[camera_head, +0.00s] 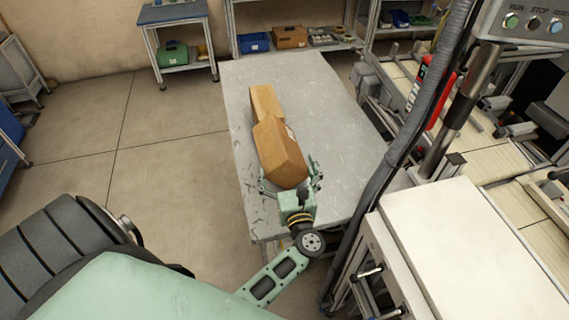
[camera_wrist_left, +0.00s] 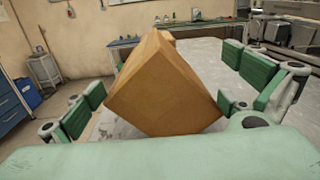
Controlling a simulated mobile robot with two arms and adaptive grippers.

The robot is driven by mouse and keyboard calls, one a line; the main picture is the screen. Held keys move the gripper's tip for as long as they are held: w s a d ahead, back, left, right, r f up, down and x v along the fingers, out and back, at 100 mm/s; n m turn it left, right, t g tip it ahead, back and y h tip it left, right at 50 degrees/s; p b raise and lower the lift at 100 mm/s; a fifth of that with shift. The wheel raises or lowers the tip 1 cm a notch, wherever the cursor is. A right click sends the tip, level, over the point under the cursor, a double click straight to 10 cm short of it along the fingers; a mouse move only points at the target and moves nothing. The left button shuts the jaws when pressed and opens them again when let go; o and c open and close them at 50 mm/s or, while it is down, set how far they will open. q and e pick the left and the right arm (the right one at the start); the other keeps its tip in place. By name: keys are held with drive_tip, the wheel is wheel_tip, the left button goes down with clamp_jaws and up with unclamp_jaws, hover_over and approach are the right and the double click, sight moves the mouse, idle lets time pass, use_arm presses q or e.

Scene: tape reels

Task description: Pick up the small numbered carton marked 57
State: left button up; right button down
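A brown carton (camera_head: 281,155) is on the grey table, with its near end toward my left gripper (camera_head: 290,181). A pale label shows on its right side, too small to read. A second brown carton (camera_head: 265,103) stands directly behind it, partly hidden. In the left wrist view the near carton (camera_wrist_left: 165,90) fills the middle, a corner toward me. The fingers of my left gripper (camera_wrist_left: 165,103) are spread wide on either side of it; firm contact is not visible. No number 57 is legible on either carton. My right gripper is not in view.
The grey table (camera_head: 330,110) is bare to the right of the cartons and behind them. A control post with a thick hose (camera_head: 425,110) rises close to its right edge. A white cabinet (camera_head: 460,240) stands at the front right. Shelves with bins (camera_head: 290,38) stand behind.

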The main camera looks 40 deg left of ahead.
use_arm(q)
drive_tip(key=f, duration=0.2)
drive_tip(key=shift+w+a+f+h, duration=0.25)
drive_tip(key=shift+f+h, duration=0.05)
drive_tip(key=shift+w, duration=0.2)
drive_tip(key=shift+d, duration=0.15)
drive_tip(key=shift+o, duration=0.8)
drive_tip(key=shift+d, duration=0.1)
drive_tip(key=shift+r, duration=0.1)
drive_tip(key=c, duration=1.1)
drive_tip(key=shift+r, duration=0.1)
drive_tip(key=shift+w+r, duration=0.1)
drive_tip(key=shift+r, duration=0.15)
drive_tip(key=r, duration=0.4)
drive_tip(key=shift+w, duration=0.25)
drive_tip(key=c, duration=1.3)
drive_tip(key=shift+a+r, duration=0.15)
drive_tip(key=shift+r, duration=1.2)
drive_tip(key=shift+a+r, duration=0.1)
drive_tip(key=shift+r, duration=1.25)
clamp_jaws()
